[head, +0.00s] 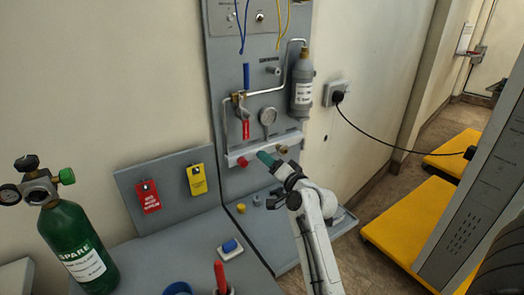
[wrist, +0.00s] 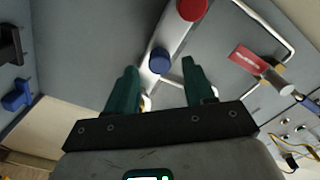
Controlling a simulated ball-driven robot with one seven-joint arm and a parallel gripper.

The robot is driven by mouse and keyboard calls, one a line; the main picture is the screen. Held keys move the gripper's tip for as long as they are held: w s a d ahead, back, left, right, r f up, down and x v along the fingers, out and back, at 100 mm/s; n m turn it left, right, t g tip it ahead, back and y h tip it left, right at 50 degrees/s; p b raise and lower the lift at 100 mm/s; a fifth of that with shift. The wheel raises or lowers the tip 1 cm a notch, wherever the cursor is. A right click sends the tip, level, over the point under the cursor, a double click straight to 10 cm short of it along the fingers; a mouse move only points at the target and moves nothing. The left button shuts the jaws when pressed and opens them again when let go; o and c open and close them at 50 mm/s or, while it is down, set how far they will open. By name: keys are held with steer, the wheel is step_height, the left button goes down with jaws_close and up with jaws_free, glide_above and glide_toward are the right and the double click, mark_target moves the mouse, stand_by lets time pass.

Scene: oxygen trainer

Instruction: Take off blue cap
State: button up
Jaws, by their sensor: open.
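The blue cap (wrist: 159,61) is a short round plug on a pale grey bar (wrist: 176,34) in the wrist view. It shows between and ahead of my two green fingertips, and no finger visibly touches it. My gripper (wrist: 160,71) is open and empty, facing the bar. In the head view my gripper (head: 266,158) is at the front of the bar (head: 248,153), right of a red cap (head: 243,162). The blue cap on the bar is hidden there behind the gripper. The red cap also shows at the top of the wrist view (wrist: 192,8).
A brass fitting (head: 282,149) is on the bar close to my gripper's right. A green SPARE cylinder (head: 79,245) stands at left. A small blue-topped block (head: 230,247) lies on the bench.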

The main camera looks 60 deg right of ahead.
steer(key=shift+m, duration=0.3)
steer(key=shift+m+p, duration=1.55)
steer(key=shift+m, duration=0.15)
steer(key=m+p, duration=0.3)
steer(key=shift+m, duration=0.3)
